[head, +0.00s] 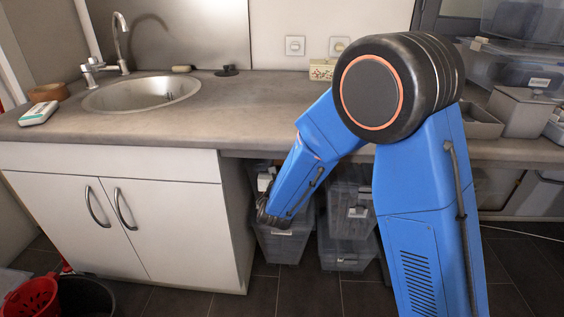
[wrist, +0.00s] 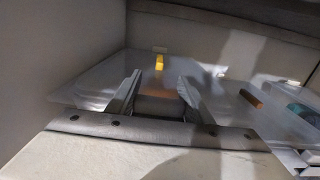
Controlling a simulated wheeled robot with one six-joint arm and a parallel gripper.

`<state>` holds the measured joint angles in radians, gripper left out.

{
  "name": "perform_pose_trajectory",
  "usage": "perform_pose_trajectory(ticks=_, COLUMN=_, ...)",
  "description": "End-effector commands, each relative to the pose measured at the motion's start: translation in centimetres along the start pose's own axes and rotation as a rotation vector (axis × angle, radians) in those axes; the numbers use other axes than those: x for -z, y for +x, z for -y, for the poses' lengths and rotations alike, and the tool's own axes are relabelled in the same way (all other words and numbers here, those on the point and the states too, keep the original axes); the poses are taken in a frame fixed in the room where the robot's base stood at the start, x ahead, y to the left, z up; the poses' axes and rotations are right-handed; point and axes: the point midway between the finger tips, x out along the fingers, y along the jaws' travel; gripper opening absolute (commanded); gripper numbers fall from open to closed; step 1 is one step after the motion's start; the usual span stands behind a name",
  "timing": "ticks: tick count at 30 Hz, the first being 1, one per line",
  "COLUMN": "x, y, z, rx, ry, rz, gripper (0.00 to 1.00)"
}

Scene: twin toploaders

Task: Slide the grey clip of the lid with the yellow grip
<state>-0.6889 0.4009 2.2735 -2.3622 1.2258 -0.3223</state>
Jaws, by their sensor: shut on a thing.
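In the wrist view a see-through lid (wrist: 95,88) has a small yellow grip (wrist: 160,62) near its far edge. My gripper (wrist: 159,86) reaches over this lid, its two fingers on either side of a small dark piece in front of the yellow grip. The jaws are shut on that piece, which I take to be the grey clip, though its outline is blurred. In the head view my gripper (head: 268,216) is low under the counter, at a clear bin (head: 283,245). The lid's grips and the clip cannot be made out there.
More clear bins (head: 350,222) stand right of my gripper. The white cabinet (head: 185,220) closes off the left side, and the counter (head: 260,110) lies overhead.

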Motion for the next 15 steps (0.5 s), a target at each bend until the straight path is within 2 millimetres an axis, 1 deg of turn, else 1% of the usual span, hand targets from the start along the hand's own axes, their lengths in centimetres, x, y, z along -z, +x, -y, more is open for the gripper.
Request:
perform_pose_trajectory(ticks=3, x=0.0, y=1.2, z=0.1, rx=0.002, ry=0.001, rz=0.000, gripper=0.06)
perform_pose_trajectory(ticks=6, x=0.0, y=1.9, z=0.0, rx=0.001, ry=0.000, rz=0.001, gripper=0.06)
perform_pose_trajectory(ticks=12, x=0.0, y=1.9, z=0.0, rx=0.000, ry=0.000, rz=0.001, gripper=0.06)
perform_pose_trajectory(ticks=13, x=0.0, y=1.9, z=0.0, rx=0.000, ry=0.000, rz=0.001, gripper=0.48)
perform_pose_trajectory(ticks=14, x=0.0, y=1.9, z=0.0, rx=0.000, ry=0.000, rz=0.001, gripper=0.56)
perform_pose_trajectory(ticks=15, x=0.0, y=1.9, z=0.0, rx=0.000, ry=0.000, rz=0.001, gripper=0.65)
